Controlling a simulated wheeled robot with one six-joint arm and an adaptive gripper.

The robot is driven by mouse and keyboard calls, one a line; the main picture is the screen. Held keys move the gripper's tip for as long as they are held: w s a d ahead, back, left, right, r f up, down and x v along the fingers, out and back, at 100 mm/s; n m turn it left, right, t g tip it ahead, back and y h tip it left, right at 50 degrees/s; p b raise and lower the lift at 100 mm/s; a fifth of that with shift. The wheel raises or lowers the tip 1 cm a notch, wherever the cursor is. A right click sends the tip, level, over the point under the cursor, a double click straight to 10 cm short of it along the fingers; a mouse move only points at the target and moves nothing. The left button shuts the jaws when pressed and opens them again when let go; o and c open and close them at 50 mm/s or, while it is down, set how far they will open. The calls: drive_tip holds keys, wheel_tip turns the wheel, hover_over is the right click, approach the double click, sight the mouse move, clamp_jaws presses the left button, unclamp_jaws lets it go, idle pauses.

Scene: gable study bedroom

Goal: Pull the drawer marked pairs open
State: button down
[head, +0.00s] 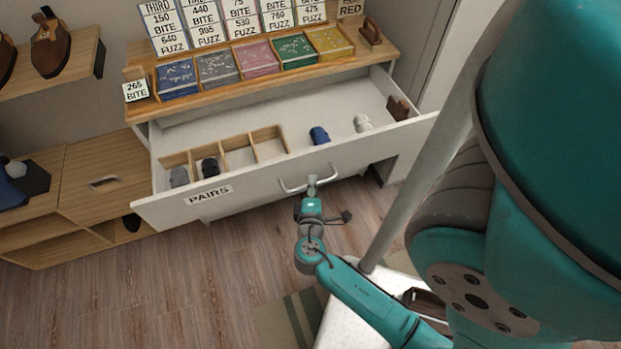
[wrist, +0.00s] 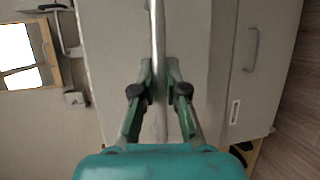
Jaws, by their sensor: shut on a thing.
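The white drawer marked PAIRS (head: 285,172) stands pulled out from the cabinet, with its inside showing in the head view. Its label (head: 208,195) is on the left of the front. A bar handle (head: 296,188) is at the middle of the front. My gripper (head: 311,184) is at this handle and shut on it. In the wrist view the handle bar (wrist: 158,70) runs between the two fingers of my gripper (wrist: 159,88). The drawer holds a wooden divider (head: 237,143), a dark blue rolled item (head: 319,135), a white one (head: 362,123) and several others.
A wooden top (head: 270,77) above the drawer bears several coloured boxes and number cards. A low wooden cabinet (head: 100,180) stands at the left. The wooden floor (head: 180,270) in front of the drawer is mostly clear.

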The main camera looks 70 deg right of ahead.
drive_tip(key=c, duration=1.2)
unclamp_jaws()
drive_tip(key=shift+a, duration=0.15)
drive_tip(key=v, duration=1.1)
drive_tip(key=shift+a, duration=0.35)
drive_tip(key=shift+s+r, duration=0.1)
